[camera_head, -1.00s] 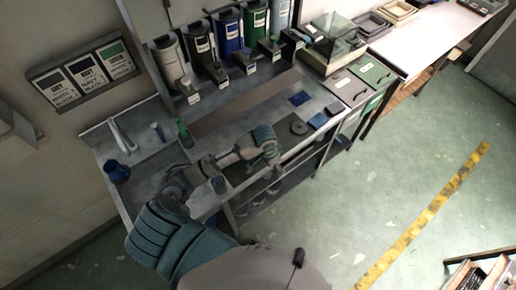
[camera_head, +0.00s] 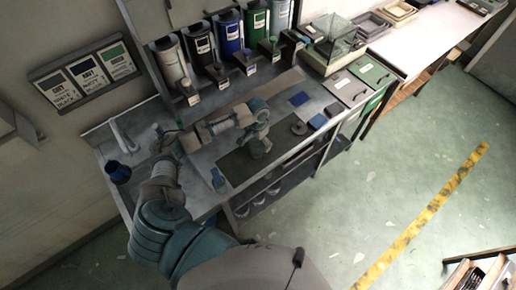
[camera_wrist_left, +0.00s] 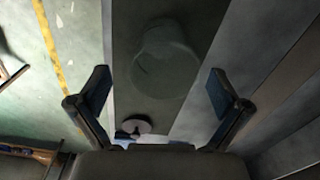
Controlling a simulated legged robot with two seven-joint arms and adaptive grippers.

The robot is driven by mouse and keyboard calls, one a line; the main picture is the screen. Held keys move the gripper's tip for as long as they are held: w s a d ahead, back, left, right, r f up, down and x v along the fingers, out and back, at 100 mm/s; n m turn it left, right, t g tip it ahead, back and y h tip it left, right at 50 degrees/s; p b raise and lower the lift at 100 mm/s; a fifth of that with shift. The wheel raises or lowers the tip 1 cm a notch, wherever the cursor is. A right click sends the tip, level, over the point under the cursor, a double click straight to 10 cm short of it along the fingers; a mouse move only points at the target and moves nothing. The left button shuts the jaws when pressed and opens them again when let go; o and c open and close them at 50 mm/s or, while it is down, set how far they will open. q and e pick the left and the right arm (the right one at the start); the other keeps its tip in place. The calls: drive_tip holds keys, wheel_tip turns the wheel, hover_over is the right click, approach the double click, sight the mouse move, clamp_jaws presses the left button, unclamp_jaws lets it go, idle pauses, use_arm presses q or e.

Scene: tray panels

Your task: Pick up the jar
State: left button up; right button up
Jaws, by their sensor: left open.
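A dull grey-green jar (camera_wrist_left: 165,62) stands on a dark mat (camera_wrist_left: 150,16). In the left wrist view it lies ahead of my left gripper (camera_wrist_left: 158,88), framed between its two spread fingers, with nothing held. In the head view my left gripper (camera_head: 257,136) points down over the dark mat, with the jar (camera_head: 260,149) just under it. The gripper partly hides the jar there, so the exact gap between them is hard to tell. My right gripper is out of view.
Labelled bins (camera_head: 229,36) line the back, and a clear case (camera_head: 334,40) stands farther right.

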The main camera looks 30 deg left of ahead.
sight(257, 148)
use_arm(q)
drive_tip(key=f, duration=0.4)
drive_tip(key=a+f, duration=0.1)
drive_tip(key=f, duration=0.1)
drive_tip(key=shift+w+f+p, duration=0.1)
drive_tip(key=shift+f+p, duration=0.15)
drive_tip(key=shift+p, duration=0.15)
drive_tip(key=shift+d, duration=0.2)
drive_tip(key=shift+d+r, duration=0.1)
drive_tip(key=shift+c, duration=1.4)
drive_tip(key=c, duration=0.8)
drive_tip(key=shift+s, duration=0.2)
drive_tip(key=shift+c, duration=0.9)
